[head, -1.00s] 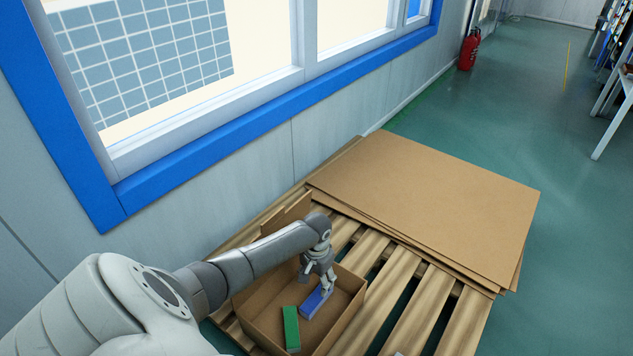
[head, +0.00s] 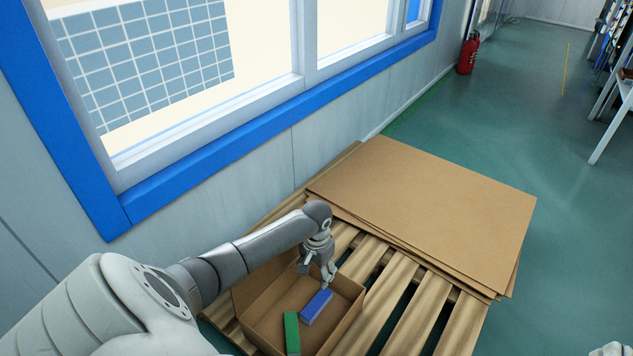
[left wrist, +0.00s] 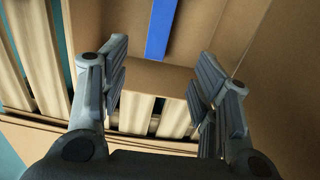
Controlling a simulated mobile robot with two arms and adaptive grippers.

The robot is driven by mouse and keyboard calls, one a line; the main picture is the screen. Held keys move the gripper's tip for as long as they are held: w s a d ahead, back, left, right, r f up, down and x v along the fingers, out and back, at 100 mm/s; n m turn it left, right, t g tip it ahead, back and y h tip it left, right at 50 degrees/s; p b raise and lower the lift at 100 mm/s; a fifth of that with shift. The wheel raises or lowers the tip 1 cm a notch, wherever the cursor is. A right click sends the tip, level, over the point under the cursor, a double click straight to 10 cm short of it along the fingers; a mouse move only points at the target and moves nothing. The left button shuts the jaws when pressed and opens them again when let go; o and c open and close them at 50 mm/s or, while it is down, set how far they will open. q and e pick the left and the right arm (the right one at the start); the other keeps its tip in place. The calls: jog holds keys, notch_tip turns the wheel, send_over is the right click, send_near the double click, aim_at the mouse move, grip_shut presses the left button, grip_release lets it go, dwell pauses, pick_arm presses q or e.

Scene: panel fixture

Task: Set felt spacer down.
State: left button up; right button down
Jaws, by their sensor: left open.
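A blue block (head: 316,307) lies in the open cardboard box (head: 353,312), near its right side. A green block (head: 292,333) lies in the box to its left, apart from it. I cannot tell by look which of them is the felt spacer. My left gripper (head: 327,281) is just above the far end of the blue block. In the left wrist view the left gripper (left wrist: 162,75) has its fingers wide apart with nothing between them. The blue block (left wrist: 162,28) shows as a strip beyond the fingertips. My right gripper is not in view.
The box stands on a wooden pallet (head: 400,291). Stacked cardboard sheets (head: 425,200) cover its far part. A wall with a blue-framed window (head: 280,132) runs along the left. Green floor (head: 560,270) is free on the right. A red extinguisher (head: 468,54) stands far back.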

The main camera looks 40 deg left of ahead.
pick_arm(q)
jog(key=w+d+r+m+t+h, duration=0.15)
jog(key=d+r+t, duration=0.3)
jog(key=d, duration=0.75)
jog(key=w+d+r+m+t+h, duration=0.1)
jog(key=d+r+m+t+h, duration=0.25)
jog(key=d, duration=0.75)
jog(key=s+d+r+t, duration=0.1)
jog(key=s+r+t, duration=0.1)
jog(key=r, duration=0.6)
jog(key=s+d+r+t, duration=0.1)
jog(key=s+r+t, duration=0.1)
jog(key=r+t, duration=0.3)
jog(key=s+d+r+n+t, duration=0.1)
jog(key=s+r+t, duration=0.1)
jog(key=r, duration=1.1)
jog(key=shift+d+t, duration=0.3)
jog(key=shift+t, duration=0.4)
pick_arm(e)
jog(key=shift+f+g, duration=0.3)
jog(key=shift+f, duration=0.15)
pick_arm(q)
jog(key=shift+s, duration=0.1)
